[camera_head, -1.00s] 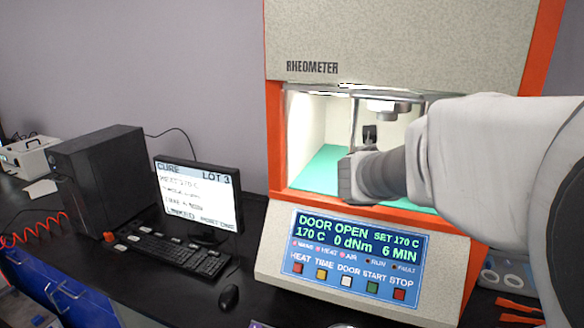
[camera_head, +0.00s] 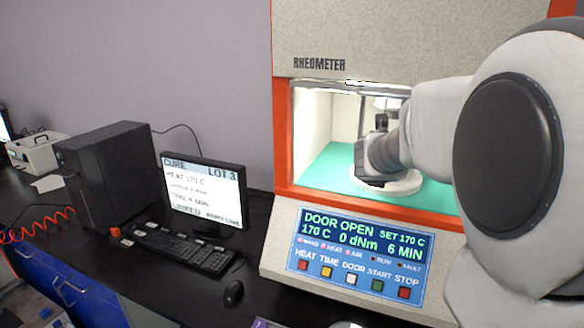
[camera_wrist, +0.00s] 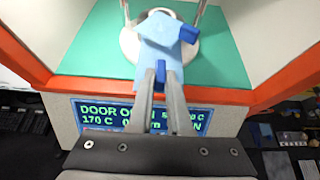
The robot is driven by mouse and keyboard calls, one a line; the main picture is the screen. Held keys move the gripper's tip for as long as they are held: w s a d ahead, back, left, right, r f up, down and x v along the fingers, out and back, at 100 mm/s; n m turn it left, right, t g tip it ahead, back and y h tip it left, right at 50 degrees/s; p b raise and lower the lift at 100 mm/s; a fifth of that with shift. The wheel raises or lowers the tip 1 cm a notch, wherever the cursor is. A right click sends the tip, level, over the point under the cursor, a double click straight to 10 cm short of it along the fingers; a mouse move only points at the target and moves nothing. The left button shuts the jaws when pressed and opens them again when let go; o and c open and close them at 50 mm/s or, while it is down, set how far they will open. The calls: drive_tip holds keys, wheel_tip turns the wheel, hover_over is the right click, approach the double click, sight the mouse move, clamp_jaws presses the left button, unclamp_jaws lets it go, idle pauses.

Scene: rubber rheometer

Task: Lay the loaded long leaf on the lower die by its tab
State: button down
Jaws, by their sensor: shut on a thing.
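My gripper (camera_wrist: 160,88) is shut on a small blue tab (camera_wrist: 160,70) of the pale blue leaf. The leaf (camera_wrist: 160,28) extends beyond the fingertips, over the round white lower die (camera_wrist: 129,44) in the wrist view. A darker blue piece (camera_wrist: 188,34) shows at the leaf's right side; I cannot tell what it is. In the head view, my gripper (camera_head: 377,168) is inside the open chamber, in front of the lower die (camera_head: 402,187), and hides the leaf. I cannot tell whether the leaf touches the die.
The orange-framed rheometer (camera_head: 283,150) has its door open, with a teal chamber floor (camera_head: 325,172). The upper die (camera_head: 384,103) hangs above. The panel display (camera_head: 350,232) reads DOOR OPEN, 170 C. A monitor (camera_head: 203,190), keyboard (camera_head: 185,250) and mouse (camera_head: 233,292) stand left.

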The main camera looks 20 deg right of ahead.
drive_tip(key=shift+w+d+p, duration=0.5)
drive_tip(key=shift+w+d, duration=0.7)
drive_tip(key=shift+w, duration=0.35)
drive_tip(key=shift+w+d+p, duration=0.5)
drive_tip(key=shift+w+d, duration=0.65)
drive_tip(key=shift+w, duration=0.35)
drive_tip(key=shift+w+d+p, duration=0.5)
drive_tip(key=shift+w+d, duration=0.7)
drive_tip(key=shift+w, duration=0.35)
drive_tip(key=shift+w+f, duration=0.15)
drive_tip(key=shift+f, duration=0.1)
drive_tip(key=shift+f+b, duration=0.7)
drive_tip(key=shift+b, duration=0.25)
drive_tip(key=c, duration=0.8)
unclamp_jaws()
drive_tip(key=shift+s+a+r+b, duration=0.1)
drive_tip(key=shift+s+a+b, duration=0.25)
drive_tip(key=shift+s+a, duration=0.4)
drive_tip(key=shift+s+a+b, duration=0.35)
drive_tip(key=shift+s+a, duration=0.1)
drive_tip(key=shift+s, duration=0.45)
drive_tip(key=shift+s+a+r+b, duration=0.15)
drive_tip(key=shift+s+a, duration=0.65)
drive_tip(key=shift+s, duration=0.25)
drive_tip(key=shift+s+a+r+b, duration=0.1)
drive_tip(key=shift+s+a+b, duration=0.1)
drive_tip(key=shift+s+a, duration=0.75)
drive_tip(key=shift+s+a+r+b, duration=0.15)
drive_tip(key=shift+s+a, duration=0.5)
drive_tip(key=shift+s, duration=0.55)
